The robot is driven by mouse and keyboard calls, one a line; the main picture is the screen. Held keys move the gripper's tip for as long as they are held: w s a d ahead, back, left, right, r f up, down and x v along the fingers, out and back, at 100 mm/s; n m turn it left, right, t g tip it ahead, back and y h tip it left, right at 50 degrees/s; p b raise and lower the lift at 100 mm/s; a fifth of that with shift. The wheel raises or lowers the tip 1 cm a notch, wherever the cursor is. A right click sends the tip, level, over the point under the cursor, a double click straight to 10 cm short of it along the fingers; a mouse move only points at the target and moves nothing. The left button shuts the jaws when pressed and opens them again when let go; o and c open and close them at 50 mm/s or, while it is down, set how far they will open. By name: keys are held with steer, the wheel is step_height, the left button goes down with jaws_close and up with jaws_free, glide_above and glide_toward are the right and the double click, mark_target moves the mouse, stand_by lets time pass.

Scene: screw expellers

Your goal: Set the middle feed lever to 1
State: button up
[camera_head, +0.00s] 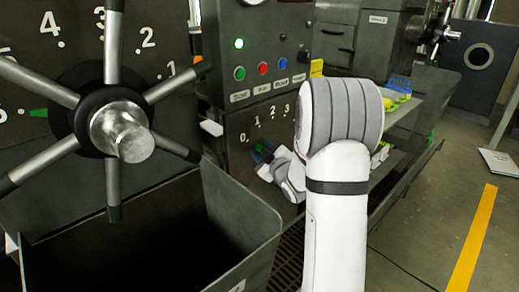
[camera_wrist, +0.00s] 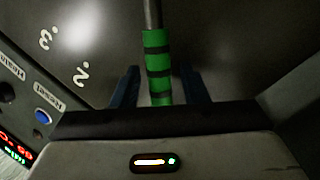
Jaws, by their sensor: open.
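The middle feed lever shows in the wrist view as a grey rod with a green, black-banded grip (camera_wrist: 158,62). My gripper (camera_wrist: 160,78) is open, with one dark blue finger on each side of the grip's lower end. I see gaps beside the grip, and cannot tell if either finger touches it. In the head view, my gripper (camera_head: 264,151) is at the middle machine's dial (camera_head: 262,118), just below the numbers 0 to 3. Only a little green of the lever shows there. My arm hides part of the dial, and I cannot tell which number the lever marks.
A control panel (camera_head: 266,62) with a lit green lamp and coloured buttons sits above the dial. A large spoked wheel (camera_head: 110,120) and an open dark bin (camera_head: 150,235) stand at the left. The floor (camera_head: 420,250) at the right is mostly clear.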

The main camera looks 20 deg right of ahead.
steer(key=shift+c, duration=0.2)
jaws_close()
stand_by(0.4)
